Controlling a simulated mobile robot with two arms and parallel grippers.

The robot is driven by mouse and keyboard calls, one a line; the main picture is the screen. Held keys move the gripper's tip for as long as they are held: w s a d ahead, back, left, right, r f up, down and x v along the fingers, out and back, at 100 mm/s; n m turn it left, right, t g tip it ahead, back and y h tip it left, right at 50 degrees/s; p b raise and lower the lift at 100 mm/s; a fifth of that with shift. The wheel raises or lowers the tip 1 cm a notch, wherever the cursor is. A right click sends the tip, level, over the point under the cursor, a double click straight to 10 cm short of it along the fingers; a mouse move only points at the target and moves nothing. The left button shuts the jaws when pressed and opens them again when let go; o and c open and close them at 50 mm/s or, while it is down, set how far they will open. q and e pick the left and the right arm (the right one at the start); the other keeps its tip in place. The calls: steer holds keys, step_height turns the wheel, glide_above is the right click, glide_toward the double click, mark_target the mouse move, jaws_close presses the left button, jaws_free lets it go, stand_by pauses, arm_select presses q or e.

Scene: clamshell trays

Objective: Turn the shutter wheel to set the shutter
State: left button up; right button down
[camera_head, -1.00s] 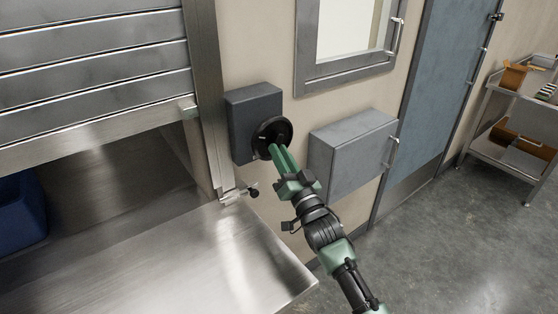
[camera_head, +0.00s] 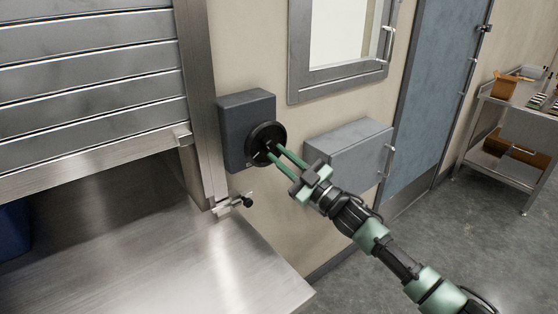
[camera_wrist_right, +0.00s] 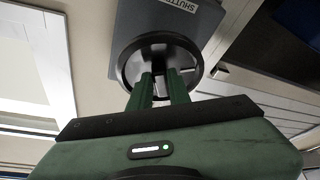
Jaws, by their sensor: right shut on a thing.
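The shutter wheel (camera_head: 266,131) is a black round handwheel on a dark grey box (camera_head: 240,110) on the wall, right of the shutter frame. The wheel also shows in the right wrist view (camera_wrist_right: 160,44), where the box bears a partly visible label (camera_wrist_right: 180,5) starting "SHUTT". My right gripper (camera_head: 272,153) reaches the wheel from the lower right, its green fingers shut on a part of the wheel that the fingers largely hide. The slatted metal shutter (camera_head: 90,90) is partly raised above the steel counter. My left gripper is not in view.
The steel counter (camera_head: 190,270) extends below the shutter, with a small latch (camera_head: 232,203) at the frame's foot. A grey wall box (camera_head: 350,152) sits right of the wheel, below a framed window (camera_head: 340,85). A blue bin (camera_head: 14,230) stands behind the opening. A steel cart (camera_head: 500,165) stands far right.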

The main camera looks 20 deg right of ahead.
steer(key=n, duration=0.1)
steer(key=n+g, duration=0.1)
steer(key=n, duration=0.1)
steer(key=n+g+y, duration=0.1)
steer(key=n, duration=0.1)
steer(key=shift+w+d+r+p, duration=0.15)
steer(key=shift+d+r+p, duration=0.2)
steer(key=shift+p, duration=0.05)
steer(key=n+p, duration=0.1)
steer(key=n, duration=0.1)
steer(key=n+g, duration=0.1)
steer(key=n, duration=0.1)
steer(key=shift+d+r+g+p, duration=0.15)
steer(key=shift+r+g+p, duration=0.15)
steer(key=shift+r+p, duration=0.05)
steer(key=shift+r+n+g+h+p, duration=0.25)
steer(key=shift+n+g+p, duration=0.35)
steer(key=shift+n+p, duration=1.05)
steer(key=shift+r+n+g+h+p, duration=0.2)
steer(key=shift+n+g+p, duration=0.4)
steer(key=shift+n+p, duration=1.05)
steer(key=shift+n+b, duration=0.3)
steer(key=shift+b, duration=0.05)
steer(key=c, duration=1.3)
jaws_free()
